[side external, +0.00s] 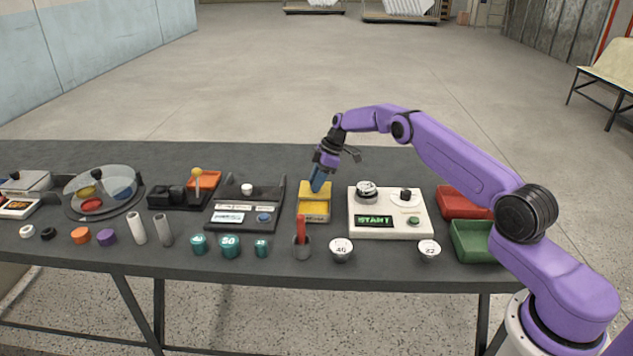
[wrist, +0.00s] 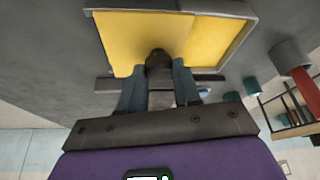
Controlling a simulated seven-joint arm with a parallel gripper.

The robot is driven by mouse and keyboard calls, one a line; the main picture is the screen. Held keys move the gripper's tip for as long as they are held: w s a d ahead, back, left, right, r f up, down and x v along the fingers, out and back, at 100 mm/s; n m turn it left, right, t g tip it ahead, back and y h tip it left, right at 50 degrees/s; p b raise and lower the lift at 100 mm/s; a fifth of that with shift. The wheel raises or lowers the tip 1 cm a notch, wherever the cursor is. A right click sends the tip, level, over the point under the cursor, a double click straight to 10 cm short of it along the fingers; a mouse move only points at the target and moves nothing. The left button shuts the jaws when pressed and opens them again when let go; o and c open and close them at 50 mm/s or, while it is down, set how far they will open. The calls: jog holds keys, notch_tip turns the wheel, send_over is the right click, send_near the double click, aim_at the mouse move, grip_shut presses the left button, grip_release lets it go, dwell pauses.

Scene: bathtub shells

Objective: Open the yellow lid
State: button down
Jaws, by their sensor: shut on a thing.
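The yellow lid (side external: 304,189) is on a small box with a yellow face and a dark rim, near the middle of the table. In the wrist view the yellow surface (wrist: 118,38) fills the top, with a seam dividing it. A dark rounded knob (wrist: 158,60) stands out from it. My gripper (side external: 317,187) reaches down to the upper part of the box. In the wrist view its blue fingers (wrist: 160,88) are on either side of the knob, shut on it. The fingers and knob hide part of the lid. I cannot tell whether the lid is raised.
A white panel with a START display (side external: 400,228) stands close on the right. A black device (side external: 240,192) stands on the left. A grey cup with a red stick (side external: 301,240) is in front of the box. Red (side external: 460,200) and green (side external: 470,240) trays are farther right.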

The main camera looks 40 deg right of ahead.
jog(key=c, duration=0.8)
grip_release()
jog(key=v, duration=1.7)
jog(key=shift+w+r, duration=0.1)
jog(key=shift+r, duration=0.2)
jog(key=shift+a, duration=0.1)
